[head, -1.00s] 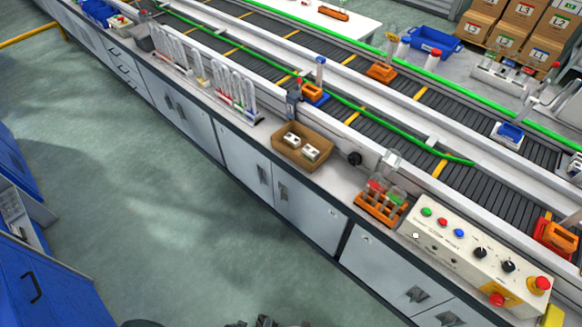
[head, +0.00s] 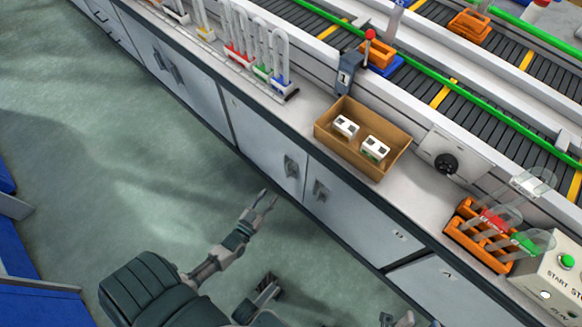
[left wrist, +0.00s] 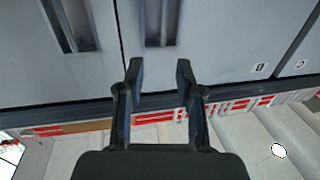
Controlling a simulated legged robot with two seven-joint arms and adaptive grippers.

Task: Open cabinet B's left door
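A grey cabinet under the bench has a left door (head: 265,135) and a right door (head: 345,205), their dark handles close to the seam between them. In the upside-down left wrist view, the letter B (left wrist: 260,67) marks the left door (left wrist: 215,40). My left gripper (head: 268,198) is in front of the left door's handle (head: 291,167), fingers apart and empty. In the left wrist view the gripper (left wrist: 158,72) points at that handle (left wrist: 160,22), apart from it. Both doors look shut.
The bench above holds a brown box (head: 335,150) with white blocks, an orange rack (head: 470,240) of tubes and a control panel (head: 560,275). The bench edge overhangs the doors. Green floor (head: 110,190) is open to the left; blue furniture stands at far left.

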